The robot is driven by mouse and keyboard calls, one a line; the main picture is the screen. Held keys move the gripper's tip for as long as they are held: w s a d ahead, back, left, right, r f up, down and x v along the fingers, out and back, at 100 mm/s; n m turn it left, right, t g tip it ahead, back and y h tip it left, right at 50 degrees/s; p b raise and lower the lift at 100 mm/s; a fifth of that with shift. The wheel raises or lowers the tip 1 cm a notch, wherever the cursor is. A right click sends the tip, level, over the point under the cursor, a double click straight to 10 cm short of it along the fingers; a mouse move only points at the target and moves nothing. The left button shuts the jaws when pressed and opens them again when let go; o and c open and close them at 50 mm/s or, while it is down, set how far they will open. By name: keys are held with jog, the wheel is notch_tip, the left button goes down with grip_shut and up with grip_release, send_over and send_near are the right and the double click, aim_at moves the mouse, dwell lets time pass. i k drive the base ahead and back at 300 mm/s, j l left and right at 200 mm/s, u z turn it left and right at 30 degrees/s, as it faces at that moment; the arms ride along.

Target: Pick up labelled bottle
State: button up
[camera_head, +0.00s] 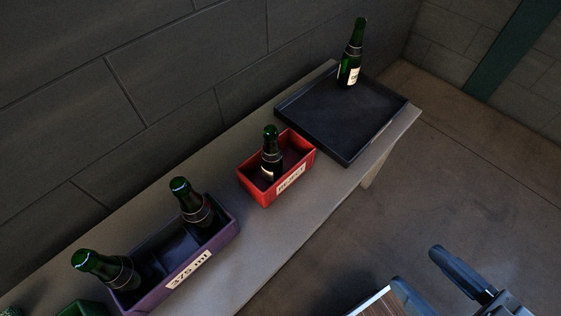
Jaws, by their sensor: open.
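A green bottle (350,58) with a pale label stands upright at the back of a black tray (333,147), at the far end of the bench. Another green bottle (270,152) stands in a red box (266,198) and shows a pale patch low on its body, partly hidden by the box. My gripper (416,266) is at the bottom right, its two fingers apart. It is empty and well away from the bottles, in front of the bench over the floor.
A purple box (231,231) marked "375 ml" holds two green bottles (192,203), (103,268). A green box (82,309) is cut off at the lower left. The bench (259,236) runs along a dark block wall (90,50). Most of the black tray is clear.

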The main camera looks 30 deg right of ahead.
aim_at(352, 58)
jog(key=i+l, duration=0.1)
jog(key=l, duration=0.25)
jog(key=i+l, duration=0.15)
jog(key=l, duration=0.2)
jog(key=i+l, duration=0.1)
jog(key=l, duration=0.25)
jog(key=i+l+z, duration=0.1)
jog(key=l, duration=0.25)
jog(key=i+l, duration=0.15)
jog(key=l, duration=0.2)
